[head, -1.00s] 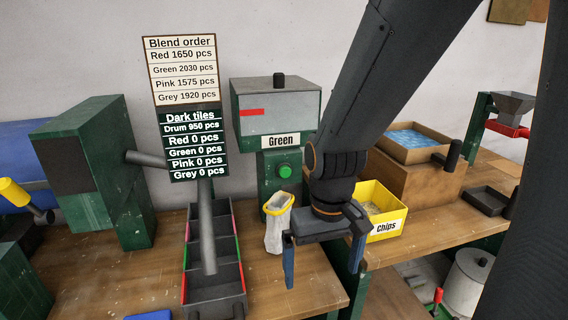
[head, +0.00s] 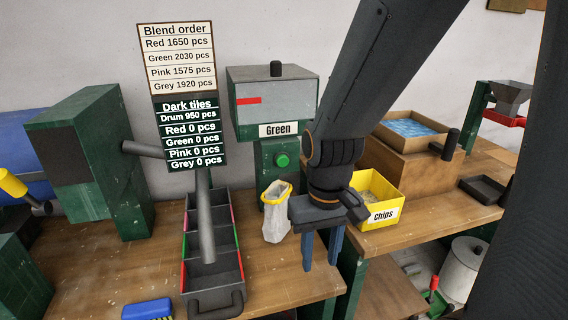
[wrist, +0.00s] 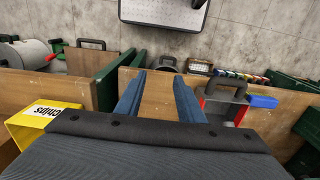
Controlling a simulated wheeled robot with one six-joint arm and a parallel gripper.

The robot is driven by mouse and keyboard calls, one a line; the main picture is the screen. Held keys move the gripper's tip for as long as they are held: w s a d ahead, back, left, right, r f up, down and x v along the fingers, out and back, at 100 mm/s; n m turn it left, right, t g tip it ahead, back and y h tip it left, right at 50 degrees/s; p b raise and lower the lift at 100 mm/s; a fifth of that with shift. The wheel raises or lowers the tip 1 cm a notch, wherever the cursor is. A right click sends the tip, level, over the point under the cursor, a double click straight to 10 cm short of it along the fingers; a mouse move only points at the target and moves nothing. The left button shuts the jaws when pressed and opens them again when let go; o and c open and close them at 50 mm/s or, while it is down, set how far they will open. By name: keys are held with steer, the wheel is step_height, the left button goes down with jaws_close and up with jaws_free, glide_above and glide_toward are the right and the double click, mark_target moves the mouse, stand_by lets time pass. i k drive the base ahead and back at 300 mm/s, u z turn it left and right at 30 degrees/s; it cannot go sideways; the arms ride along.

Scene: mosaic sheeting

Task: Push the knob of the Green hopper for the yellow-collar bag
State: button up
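The Green hopper (head: 272,103) is a grey-fronted box on a green stand at the back of the bench. Its round green knob (head: 282,160) faces forward below the "Green" label. A pale bag with a yellow collar (head: 276,222) stands upright on the bench below the knob. My gripper (head: 321,266) points down in front of and to the right of the bag, apart from the bag and the knob. In the wrist view its two blue fingers (wrist: 160,82) are spread with nothing between them. The hopper and bag do not show in the wrist view.
A yellow Chips bin (head: 377,196) stands right of my gripper. A divided tray (head: 215,285) lies left of the bag, under a grey pipe (head: 206,220). A blue brush-like object (head: 148,309) lies at the front edge. Two boards (head: 177,60) list tile counts.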

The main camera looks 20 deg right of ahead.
mark_target(282, 161)
steer(key=z, duration=1.65)
steer(key=k, duration=0.9)
steer(key=u, duration=1.55)
steer(key=i, duration=0.5)
steer(key=u, duration=0.05)
